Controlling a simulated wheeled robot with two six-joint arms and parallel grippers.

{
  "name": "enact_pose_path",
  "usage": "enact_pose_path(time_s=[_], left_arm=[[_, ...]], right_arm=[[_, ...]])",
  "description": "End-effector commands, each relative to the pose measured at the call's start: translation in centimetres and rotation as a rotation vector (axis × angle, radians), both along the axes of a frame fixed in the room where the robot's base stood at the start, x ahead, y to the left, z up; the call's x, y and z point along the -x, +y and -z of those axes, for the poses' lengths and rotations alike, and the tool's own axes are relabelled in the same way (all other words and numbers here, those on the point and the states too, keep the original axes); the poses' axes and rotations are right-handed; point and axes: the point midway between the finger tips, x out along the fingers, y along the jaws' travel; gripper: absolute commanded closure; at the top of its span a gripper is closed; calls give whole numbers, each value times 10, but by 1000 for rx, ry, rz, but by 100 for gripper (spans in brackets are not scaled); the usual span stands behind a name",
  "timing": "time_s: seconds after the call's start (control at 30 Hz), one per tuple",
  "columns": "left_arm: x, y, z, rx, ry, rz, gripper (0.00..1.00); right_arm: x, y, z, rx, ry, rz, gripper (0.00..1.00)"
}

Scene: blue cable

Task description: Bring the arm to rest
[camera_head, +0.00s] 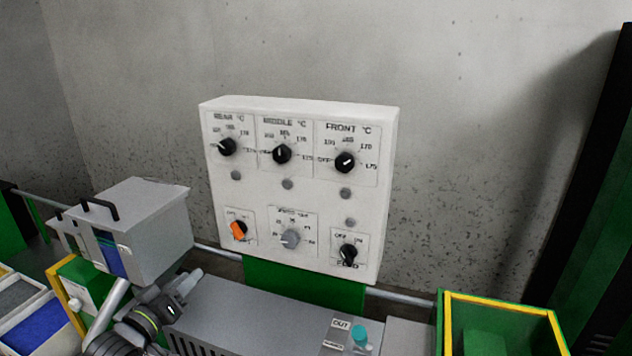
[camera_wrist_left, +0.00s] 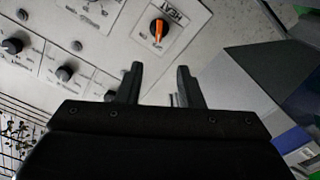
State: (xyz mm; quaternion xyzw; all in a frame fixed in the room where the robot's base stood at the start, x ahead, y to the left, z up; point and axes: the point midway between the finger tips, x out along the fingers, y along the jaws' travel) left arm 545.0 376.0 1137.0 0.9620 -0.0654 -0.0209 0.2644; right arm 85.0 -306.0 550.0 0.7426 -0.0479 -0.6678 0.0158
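My left arm comes in at the lower left of the head view, in front of the grey machine. My left gripper (camera_wrist_left: 158,88) shows in the wrist view with its two dark fingers apart and nothing between them. It faces the white control panel (camera_head: 300,190), and the orange knob (camera_wrist_left: 159,31) shows beyond the fingertips, apart from them. The same orange knob (camera_head: 238,229) sits at the panel's lower left in the head view. In the head view the left fingers are too small to make out clearly. My right gripper is in neither view.
A grey box with a black handle (camera_head: 145,225) stands left of the panel, close to my left arm. A green bin with yellow edges (camera_head: 447,325) is at lower right. A tray with blue contents (camera_head: 40,325) is at lower left. A teal knob (camera_head: 360,335) is on the machine top.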

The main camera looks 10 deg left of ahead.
Motion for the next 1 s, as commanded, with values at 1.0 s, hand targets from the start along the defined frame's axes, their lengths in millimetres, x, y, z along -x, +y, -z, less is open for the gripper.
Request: enact_pose_path(time_s=[1.0], left_arm=[[307,-73,179,-618,1197,68,66]], right_arm=[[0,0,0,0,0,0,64]])
